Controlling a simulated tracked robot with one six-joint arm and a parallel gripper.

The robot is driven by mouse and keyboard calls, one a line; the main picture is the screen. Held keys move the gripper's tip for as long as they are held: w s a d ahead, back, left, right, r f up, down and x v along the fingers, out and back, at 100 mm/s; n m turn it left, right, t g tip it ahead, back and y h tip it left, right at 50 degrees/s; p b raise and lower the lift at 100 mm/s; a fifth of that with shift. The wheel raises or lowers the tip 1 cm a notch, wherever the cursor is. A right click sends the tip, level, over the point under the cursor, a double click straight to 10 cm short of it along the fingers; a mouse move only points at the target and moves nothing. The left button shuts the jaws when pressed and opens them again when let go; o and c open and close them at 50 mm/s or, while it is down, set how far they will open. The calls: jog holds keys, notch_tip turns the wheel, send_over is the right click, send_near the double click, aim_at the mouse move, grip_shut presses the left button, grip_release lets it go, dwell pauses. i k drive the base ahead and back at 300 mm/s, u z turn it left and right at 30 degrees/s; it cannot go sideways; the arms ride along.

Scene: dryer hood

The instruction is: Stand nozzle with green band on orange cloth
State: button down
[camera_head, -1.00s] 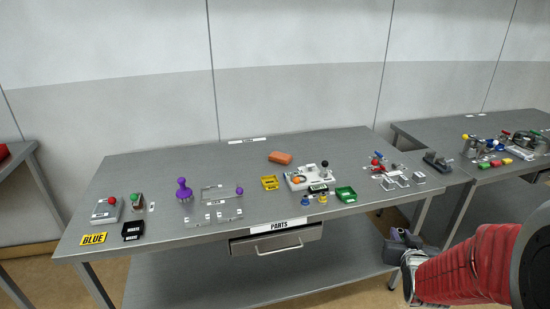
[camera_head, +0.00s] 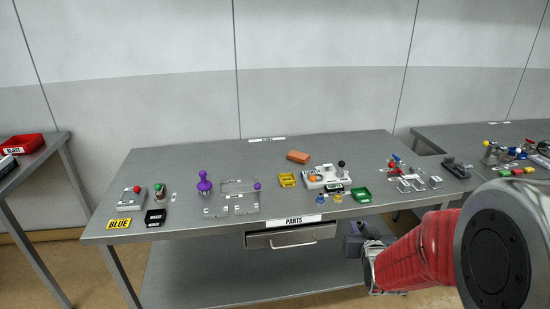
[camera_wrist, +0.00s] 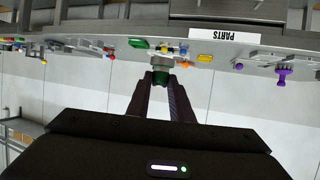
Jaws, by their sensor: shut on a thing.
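My gripper (camera_wrist: 161,78) is shut on a grey nozzle with a green band (camera_wrist: 160,63) in the wrist view. The nozzle stands out beyond the fingertips. That view is upside down, with the table edge at its top. In the head view, my wrist is low in front of the table's front right edge, and the nozzle cannot be made out there. An orange folded, block-like thing (camera_head: 298,157), perhaps the orange cloth, lies at the back middle of the table, well away from my gripper. Nothing is seen on it.
The steel table (camera_head: 160,180) holds a purple knobbed part (camera_head: 204,183), a yellow tray (camera_head: 287,180), a green tray (camera_head: 361,194) and a white fixture (camera_head: 325,180). A drawer (camera_head: 290,236) hangs below its front edge. Another table with a red bin (camera_head: 22,144) stands left.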

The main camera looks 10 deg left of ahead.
aim_at(300, 157)
jog(key=u, duration=1.1)
jog(key=i, duration=1.65)
jog(key=u, duration=0.05)
